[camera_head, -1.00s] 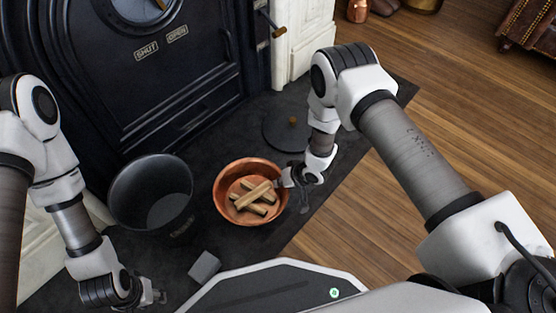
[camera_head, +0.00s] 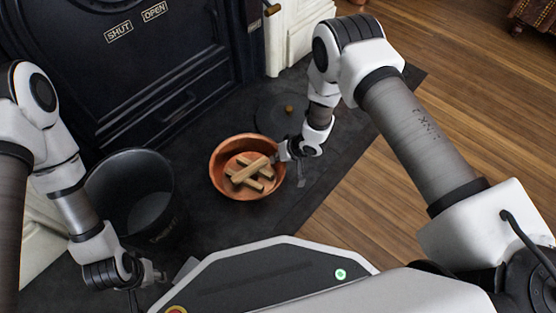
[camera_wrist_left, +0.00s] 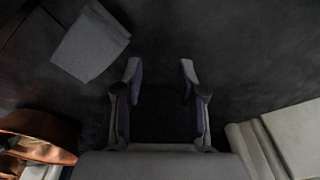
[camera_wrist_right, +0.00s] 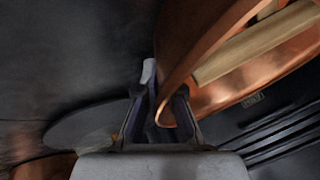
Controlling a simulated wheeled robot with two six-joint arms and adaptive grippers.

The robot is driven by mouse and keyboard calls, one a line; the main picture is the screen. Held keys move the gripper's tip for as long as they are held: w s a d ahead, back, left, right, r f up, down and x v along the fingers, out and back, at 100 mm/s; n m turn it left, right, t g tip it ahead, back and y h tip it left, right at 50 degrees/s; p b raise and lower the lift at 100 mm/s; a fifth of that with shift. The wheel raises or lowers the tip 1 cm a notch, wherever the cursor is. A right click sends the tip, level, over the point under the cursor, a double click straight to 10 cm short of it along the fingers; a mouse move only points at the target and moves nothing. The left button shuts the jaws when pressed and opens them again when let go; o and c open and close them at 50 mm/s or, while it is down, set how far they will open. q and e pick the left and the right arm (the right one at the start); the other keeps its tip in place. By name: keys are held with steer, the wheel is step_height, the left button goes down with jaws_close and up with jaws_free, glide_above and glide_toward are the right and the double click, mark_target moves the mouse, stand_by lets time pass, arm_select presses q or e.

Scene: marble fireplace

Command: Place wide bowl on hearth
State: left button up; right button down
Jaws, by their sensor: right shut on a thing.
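The wide copper bowl (camera_head: 217,170), holding several wood sticks (camera_head: 250,172), is over the dark hearth slab (camera_head: 210,225) in front of the stove. I cannot tell whether its base touches the slab. My right gripper (camera_head: 284,152) is shut on the bowl's right rim; the right wrist view shows the rim (camera_wrist_right: 185,75) between the fingers (camera_wrist_right: 163,105). The bowl looks about level. My left gripper (camera_head: 160,275) is low at the left near my base. In the left wrist view its fingers (camera_wrist_left: 161,78) are apart with nothing between them.
A dark bucket (camera_head: 130,195) stands left of the bowl. The black stove (camera_head: 150,80) rises at the back. A grey block (camera_wrist_left: 90,42) lies near my left gripper. Bare slab lies in front of the bowl.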

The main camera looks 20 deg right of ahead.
steer(key=shift+f, duration=0.1)
steer(key=c, duration=1.3)
jaws_free()
arm_select(q)
steer(key=shift+r, duration=0.15)
arm_select(e)
steer(key=shift+r, duration=0.3)
arm_select(q)
step_height(320, 180, up, 9)
steer(key=s+p, duration=0.2)
steer(key=p, duration=0.6)
steer(key=shift+g+p, duration=0.3)
steer(key=shift+g, duration=0.1)
arm_select(e)
steer(key=v, duration=1.1)
steer(key=shift+s+d+r, duration=0.2)
steer(key=shift+d, duration=0.05)
